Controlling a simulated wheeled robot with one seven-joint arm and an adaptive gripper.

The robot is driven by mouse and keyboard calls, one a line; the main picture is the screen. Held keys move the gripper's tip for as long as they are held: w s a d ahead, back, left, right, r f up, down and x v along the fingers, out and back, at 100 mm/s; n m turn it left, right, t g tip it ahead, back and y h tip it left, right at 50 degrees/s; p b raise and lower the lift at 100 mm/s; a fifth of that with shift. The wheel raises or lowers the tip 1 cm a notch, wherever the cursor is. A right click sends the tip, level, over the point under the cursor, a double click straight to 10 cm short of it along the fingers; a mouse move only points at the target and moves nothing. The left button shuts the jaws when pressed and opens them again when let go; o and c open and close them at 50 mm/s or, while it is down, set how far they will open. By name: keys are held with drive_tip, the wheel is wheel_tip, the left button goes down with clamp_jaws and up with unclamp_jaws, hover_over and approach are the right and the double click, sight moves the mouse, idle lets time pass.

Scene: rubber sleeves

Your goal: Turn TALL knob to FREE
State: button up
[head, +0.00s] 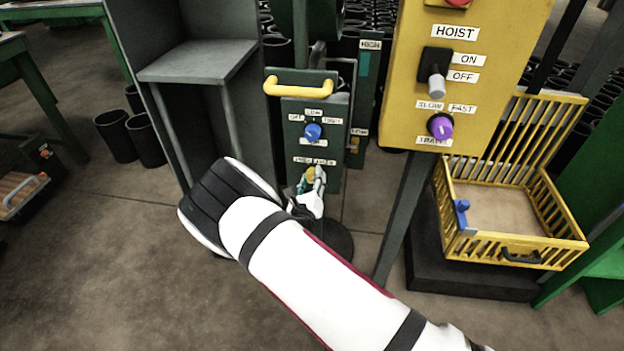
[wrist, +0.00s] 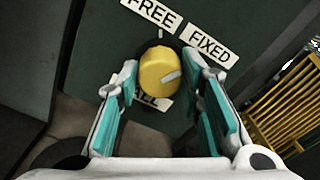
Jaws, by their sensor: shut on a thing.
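The yellow knob (wrist: 158,68) is on a dark green panel, with a FREE label (wrist: 153,12) above it and a FIXED label (wrist: 210,46) to its upper right. The pale mark on the knob points right, nearer FIXED than FREE. A label below it is partly hidden; its end reads "LL". In the wrist view my gripper (wrist: 160,78) has its teal-padded fingers on either side of the knob, shut on it. In the head view my gripper (head: 313,188) is at the low knob (head: 311,174) on the green box, partly covering it.
A blue knob (head: 313,131) and a yellow handle (head: 299,87) are above on the same box (head: 326,107). A yellow HOIST panel (head: 480,75) stands to the right, above a yellow crate (head: 574,245). A grey shelf (head: 198,61) stands close on the left.

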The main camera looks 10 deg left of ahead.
drive_tip(key=n+p, duration=0.2)
drive_tip(key=n, duration=0.3)
drive_tip(key=shift+r+n, duration=0.1)
drive_tip(key=shift+n, duration=0.2)
drive_tip(key=n+p, duration=0.1)
drive_tip(key=n, duration=0.5)
drive_tip(key=shift+d+n, duration=0.1)
drive_tip(key=shift+n, duration=0.2)
idle(0.4)
drive_tip(key=o, duration=1.2)
drive_tip(key=shift+c, duration=0.2)
drive_tip(key=shift+s, duration=0.1)
